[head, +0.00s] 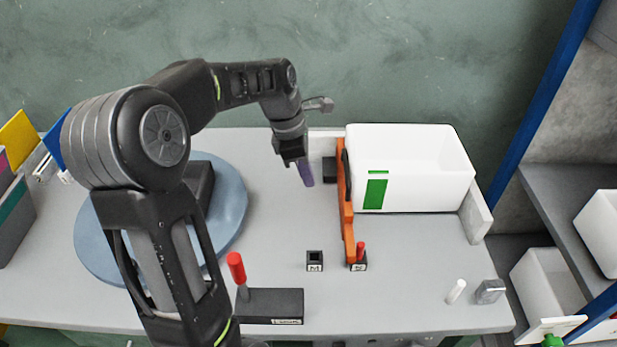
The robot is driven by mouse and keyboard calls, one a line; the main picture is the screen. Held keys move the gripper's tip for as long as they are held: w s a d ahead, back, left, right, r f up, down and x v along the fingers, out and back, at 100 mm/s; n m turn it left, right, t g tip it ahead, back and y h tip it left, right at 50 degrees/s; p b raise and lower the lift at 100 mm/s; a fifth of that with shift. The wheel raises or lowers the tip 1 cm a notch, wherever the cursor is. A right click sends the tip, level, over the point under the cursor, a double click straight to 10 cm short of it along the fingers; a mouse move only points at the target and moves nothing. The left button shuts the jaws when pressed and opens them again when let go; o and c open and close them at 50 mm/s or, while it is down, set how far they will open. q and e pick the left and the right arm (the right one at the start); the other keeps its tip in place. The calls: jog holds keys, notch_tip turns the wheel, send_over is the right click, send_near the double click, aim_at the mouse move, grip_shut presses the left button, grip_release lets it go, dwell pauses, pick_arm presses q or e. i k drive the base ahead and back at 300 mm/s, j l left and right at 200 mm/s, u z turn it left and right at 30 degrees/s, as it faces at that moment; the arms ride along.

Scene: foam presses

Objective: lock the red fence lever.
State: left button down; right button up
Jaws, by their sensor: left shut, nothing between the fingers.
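The red lever (236,268) stands on the left end of a dark base block (275,303) near the table's front edge. Its handle leans slightly left of upright. The base's front carries a small label too small to read surely. The orange fence (346,210) runs front to back along the left side of a white bin. My left gripper (306,173) is shut and empty, with purplish fingertips pointing down, left of the fence's far part and well behind the lever. My right gripper is not in view.
The white bin (410,185) has a green mark. A red peg (360,250) stands in a small dark block at the fence's near end; another dark block (314,261) is left of it. A blue disc (225,215) lies under my arm. Clear tabletop separates gripper and lever.

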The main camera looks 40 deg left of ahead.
aim_at(234, 260)
jog(key=k+l, duration=0.8)
jog(key=l, duration=0.15)
